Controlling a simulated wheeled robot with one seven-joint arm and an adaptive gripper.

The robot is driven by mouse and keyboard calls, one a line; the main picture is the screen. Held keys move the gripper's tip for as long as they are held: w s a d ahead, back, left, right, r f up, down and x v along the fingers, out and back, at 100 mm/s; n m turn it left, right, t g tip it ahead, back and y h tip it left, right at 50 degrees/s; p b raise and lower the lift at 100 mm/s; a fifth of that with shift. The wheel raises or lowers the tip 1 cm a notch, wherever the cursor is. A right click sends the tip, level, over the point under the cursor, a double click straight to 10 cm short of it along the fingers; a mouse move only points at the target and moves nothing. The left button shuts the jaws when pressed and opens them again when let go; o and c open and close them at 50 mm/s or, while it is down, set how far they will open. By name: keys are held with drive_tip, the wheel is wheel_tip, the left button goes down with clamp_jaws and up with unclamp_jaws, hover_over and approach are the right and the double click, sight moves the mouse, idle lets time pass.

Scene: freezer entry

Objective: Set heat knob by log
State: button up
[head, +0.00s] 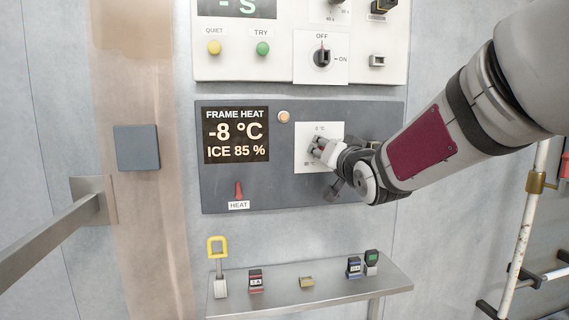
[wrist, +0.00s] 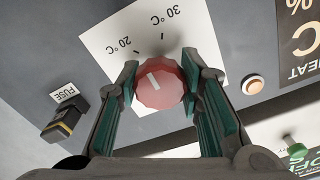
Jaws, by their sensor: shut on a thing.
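The heat knob (wrist: 160,84) is a round red knob with a white mark, on a white plate (wrist: 112,40) with 20 °C and 30 °C marks in the wrist view. My gripper (wrist: 162,85) has its green-padded fingers on both sides of the knob, shut on it. In the head view my gripper (head: 322,150) is at the white plate (head: 304,136) and hides most of the knob. The frame heat display (head: 236,134) reads -8 °C and ICE 85 %. No log is visible in either view.
A red HEAT lever (head: 239,190) and a round pale button (head: 284,117) share the grey panel. A FUSE holder (wrist: 66,120) sits beside the knob. Below is a shelf (head: 335,293) with a yellow-shackled padlock (head: 218,265) and small blocks. A handrail (head: 50,235) juts out at left.

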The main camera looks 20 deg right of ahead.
drive_tip(key=m+b, duration=0.4)
drive_tip(key=shift+f, duration=0.1)
drive_tip(key=shift+m+b, duration=0.9)
drive_tip(key=shift+b, duration=0.25)
drive_tip(key=shift+m, duration=0.3)
drive_tip(key=o, duration=1.2)
drive_tip(key=shift+s, duration=0.15)
drive_tip(key=v, duration=1.1)
drive_tip(key=shift+s, duration=0.35)
